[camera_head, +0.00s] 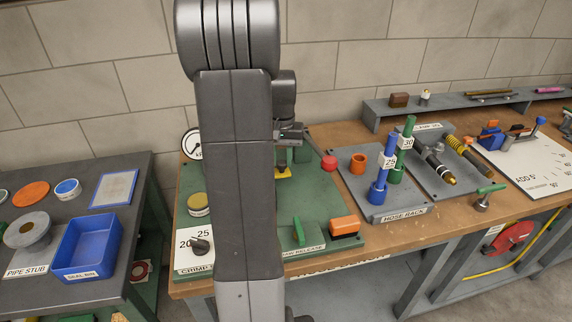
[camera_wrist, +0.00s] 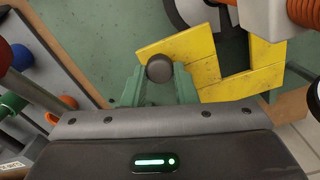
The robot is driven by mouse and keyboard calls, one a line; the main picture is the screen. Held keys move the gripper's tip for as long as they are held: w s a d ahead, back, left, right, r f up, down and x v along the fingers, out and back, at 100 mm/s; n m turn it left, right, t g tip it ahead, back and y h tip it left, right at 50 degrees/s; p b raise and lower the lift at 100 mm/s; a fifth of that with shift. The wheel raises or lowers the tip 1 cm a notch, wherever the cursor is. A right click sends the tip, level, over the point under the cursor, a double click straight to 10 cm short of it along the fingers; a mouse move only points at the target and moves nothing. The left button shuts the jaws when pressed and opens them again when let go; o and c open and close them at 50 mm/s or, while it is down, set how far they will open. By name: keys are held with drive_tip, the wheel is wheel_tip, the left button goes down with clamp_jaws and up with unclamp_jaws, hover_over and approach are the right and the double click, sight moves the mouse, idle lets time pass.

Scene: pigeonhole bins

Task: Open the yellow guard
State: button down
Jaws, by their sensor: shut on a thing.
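The yellow guard (camera_wrist: 208,62) is a flat, angular yellow frame in the upper middle and right of the wrist view. A small part of the guard (camera_head: 284,173) shows in the head view, beside my arm. A dark round knob (camera_wrist: 159,67) sits at the guard's left part. My gripper (camera_wrist: 159,80) is shut on this knob, with greenish finger-like parts on either side of it. In the head view my gripper (camera_head: 289,138) is over the back of the green board, and my arm hides much of the guard.
The green board (camera_head: 322,205) carries a red button (camera_head: 329,163) and an orange block (camera_head: 344,226). Right of it stands the hose rack (camera_head: 404,213) with upright blue and green handles. A blue seal bin (camera_head: 85,247) is on the left table. Orange ribbed parts (camera_wrist: 302,12) are close by in the wrist view.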

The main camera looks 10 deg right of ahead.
drive_tip(key=shift+w, duration=1.15)
drive_tip(key=c, duration=1.1)
unclamp_jaws()
drive_tip(key=shift+c, duration=0.2)
wheel_tip(320, 180, up, 14)
drive_tip(key=shift+f, duration=0.1)
drive_tip(key=f, duration=1.4)
drive_tip(key=shift+s, duration=0.35)
drive_tip(key=shift+s+r, duration=0.1)
drive_tip(key=shift+s, duration=0.8)
